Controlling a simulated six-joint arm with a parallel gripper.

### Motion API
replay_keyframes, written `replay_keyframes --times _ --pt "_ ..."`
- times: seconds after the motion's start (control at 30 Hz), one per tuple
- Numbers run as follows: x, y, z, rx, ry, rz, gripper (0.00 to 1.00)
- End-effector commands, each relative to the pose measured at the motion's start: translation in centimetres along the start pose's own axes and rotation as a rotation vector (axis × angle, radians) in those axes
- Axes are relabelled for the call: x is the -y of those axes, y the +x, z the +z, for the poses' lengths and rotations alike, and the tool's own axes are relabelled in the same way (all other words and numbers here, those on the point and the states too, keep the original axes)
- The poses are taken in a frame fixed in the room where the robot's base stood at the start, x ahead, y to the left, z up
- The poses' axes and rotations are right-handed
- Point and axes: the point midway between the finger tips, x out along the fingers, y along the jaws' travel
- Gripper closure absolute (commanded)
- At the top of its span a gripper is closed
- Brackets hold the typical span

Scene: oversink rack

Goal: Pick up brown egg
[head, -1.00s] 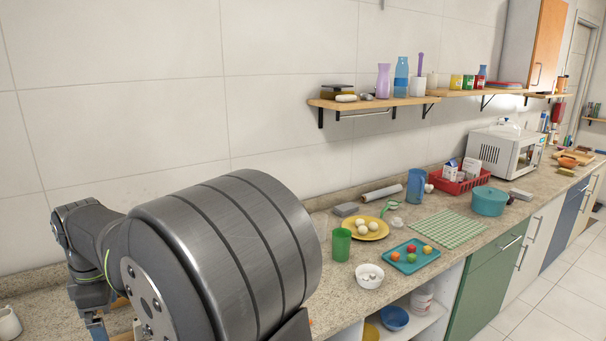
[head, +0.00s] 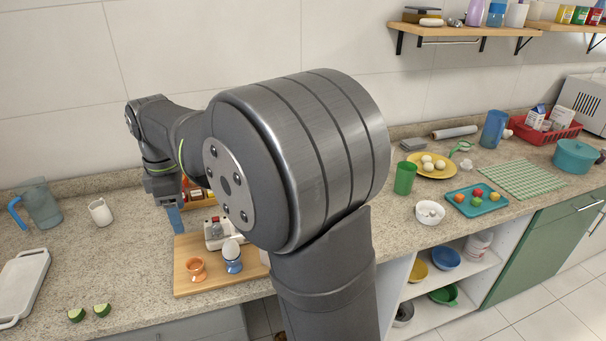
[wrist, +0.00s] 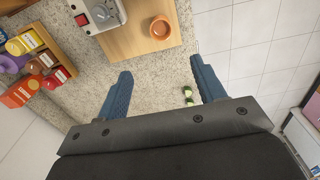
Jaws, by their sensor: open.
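I cannot clearly make out a brown egg. Several pale eggs lie on a yellow plate (head: 441,173) at the right in the head view; their exact shades are hard to tell. A white egg (head: 231,248) stands in a blue egg cup (head: 233,265) on a wooden board (head: 190,285). An orange egg cup (head: 196,269) stands beside it; the wrist view shows this orange cup (wrist: 160,28) with no egg visible in it. My gripper (wrist: 161,64) is open and empty above the counter. Its blue fingers (head: 175,219) partly show behind the board in the head view.
A small appliance with a red switch (wrist: 82,20) stands on the board, near a spice rack (wrist: 45,60). Green cut halves (head: 88,313), a jug (head: 40,207) and a white mug (head: 100,212) are left. A green cup (head: 404,178), white bowl (head: 430,220) and teal tray (head: 476,208) are right.

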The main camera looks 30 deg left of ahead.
Motion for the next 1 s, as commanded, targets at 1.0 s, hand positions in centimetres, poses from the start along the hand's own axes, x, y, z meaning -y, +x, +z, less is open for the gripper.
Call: replay_keyframes --times 1.0 --pt "-6.5 -2.2 8.5 0.006 1.782 0.0 0.37"
